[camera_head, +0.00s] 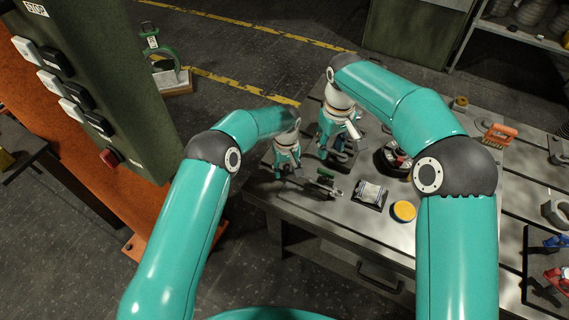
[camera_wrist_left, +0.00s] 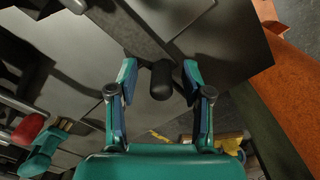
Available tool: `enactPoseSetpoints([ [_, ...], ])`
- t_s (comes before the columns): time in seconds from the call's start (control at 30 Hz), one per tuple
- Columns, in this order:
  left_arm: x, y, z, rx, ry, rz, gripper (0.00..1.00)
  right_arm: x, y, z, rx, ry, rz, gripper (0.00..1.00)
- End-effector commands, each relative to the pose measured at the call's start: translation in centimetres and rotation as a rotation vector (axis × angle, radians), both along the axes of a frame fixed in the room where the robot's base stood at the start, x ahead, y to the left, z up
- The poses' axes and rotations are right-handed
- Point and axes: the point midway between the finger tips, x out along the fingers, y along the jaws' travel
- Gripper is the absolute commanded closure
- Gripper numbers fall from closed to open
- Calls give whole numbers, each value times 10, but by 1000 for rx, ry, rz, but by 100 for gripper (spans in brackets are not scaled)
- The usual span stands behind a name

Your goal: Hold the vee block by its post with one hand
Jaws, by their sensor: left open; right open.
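In the left wrist view a short dark rounded post (camera_wrist_left: 161,82), which I take for the vee block's post, stands between the two fingers of my left gripper (camera_wrist_left: 159,72). The fingers are open, with a visible gap on each side of the post. In the head view my left gripper (camera_head: 288,172) points down at the near left corner of the table. The vee block itself cannot be made out clearly there; the gripper hides that spot. My right gripper (camera_head: 338,157) is open and points down over the table, further right.
On the table (camera_head: 330,218) are a small tool with a green part (camera_head: 325,188), a dark tray (camera_head: 370,195), a yellow-topped round tin (camera_head: 404,211) and an orange-handled brush (camera_head: 498,135). A dark round bowl (camera_head: 391,160) sits behind. A green cabinet (camera_head: 110,80) stands left.

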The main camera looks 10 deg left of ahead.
Motion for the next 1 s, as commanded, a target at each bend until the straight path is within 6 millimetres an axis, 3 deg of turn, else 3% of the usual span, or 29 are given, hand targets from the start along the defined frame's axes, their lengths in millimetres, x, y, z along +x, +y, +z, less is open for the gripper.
enactPoseSetpoints([
  [0.2,0,0,0,0,0,1,50,0,0,0,0,0,1,58],
  [0.5,0,1,0,0,0,1,100,0,0,0,0,0,1,58],
  [1.0,0,0,0,0,1,1,100,0,1,0,0,0,1,58],
])
